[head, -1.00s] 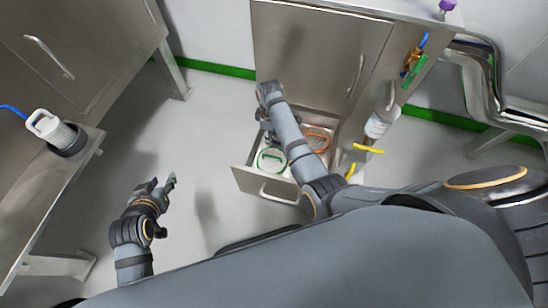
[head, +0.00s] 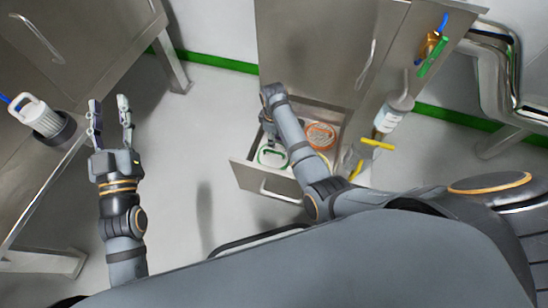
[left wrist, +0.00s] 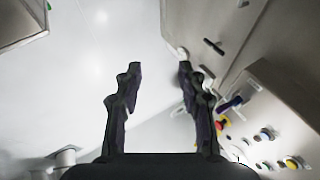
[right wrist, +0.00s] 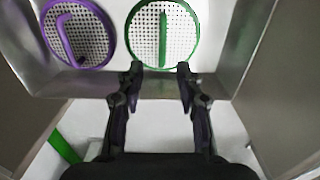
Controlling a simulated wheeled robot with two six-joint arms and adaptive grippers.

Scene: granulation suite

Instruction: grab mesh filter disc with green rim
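The mesh filter disc with green rim (head: 272,157) lies in the open drawer, partly hidden by my right arm in the head view. In the right wrist view the disc (right wrist: 163,35) shows a white mesh and a green bar handle. My right gripper (right wrist: 160,68) is open and empty, its fingertips at the disc's near edge in that view. I cannot tell whether they touch it. My left gripper (head: 110,100) is open and empty, over the floor at the left, well away from the drawer. It also shows in the left wrist view (left wrist: 160,68).
The drawer (head: 262,184) also holds an orange-rimmed disc (head: 320,136) and a purple-rimmed disc (right wrist: 78,34). A bottle (head: 393,115) and a yellow handle (head: 377,144) are right of it. A white-lidded container (head: 42,117) stands on the left bench. Floor between is clear.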

